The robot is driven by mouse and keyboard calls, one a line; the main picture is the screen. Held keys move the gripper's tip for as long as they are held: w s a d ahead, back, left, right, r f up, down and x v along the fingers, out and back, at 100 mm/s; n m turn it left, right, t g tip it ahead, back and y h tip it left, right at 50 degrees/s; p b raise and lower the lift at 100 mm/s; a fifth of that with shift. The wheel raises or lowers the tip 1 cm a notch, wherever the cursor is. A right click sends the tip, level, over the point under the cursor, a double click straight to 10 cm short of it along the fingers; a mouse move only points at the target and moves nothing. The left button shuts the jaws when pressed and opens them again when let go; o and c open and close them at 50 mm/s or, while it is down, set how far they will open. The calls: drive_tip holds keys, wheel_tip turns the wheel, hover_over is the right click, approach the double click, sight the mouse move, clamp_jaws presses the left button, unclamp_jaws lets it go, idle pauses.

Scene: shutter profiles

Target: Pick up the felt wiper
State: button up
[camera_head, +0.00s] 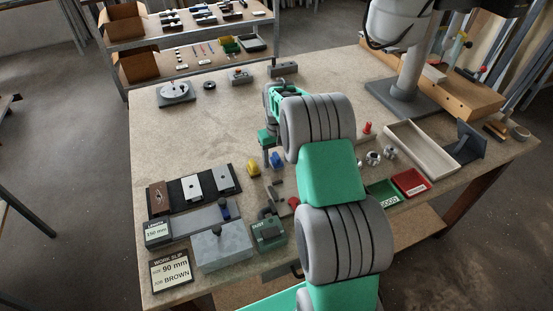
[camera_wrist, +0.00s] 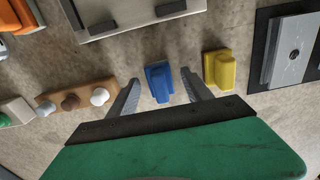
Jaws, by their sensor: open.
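A small blue block with a raised grip (camera_wrist: 159,82) lies between my gripper's fingers in the wrist view. It also shows in the head view (camera_head: 277,160), beside my gripper. A similar yellow block (camera_wrist: 219,69) lies just right of it in the wrist view, and left of it in the head view (camera_head: 253,168). No label shows which of the two is the felt wiper. My gripper (camera_wrist: 160,76) is open, with one finger on each side of the blue block and gaps at both sides. In the head view my arm hides part of the bench.
A brown rack with round knobs (camera_wrist: 72,102) lies left in the wrist view. A dark mat with metal plates (camera_head: 179,191) lies left in the head view, near a grey box (camera_head: 222,250). Green (camera_head: 381,194) and red (camera_head: 411,183) trays stand right.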

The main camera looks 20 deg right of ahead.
clamp_jaws()
idle(0.6)
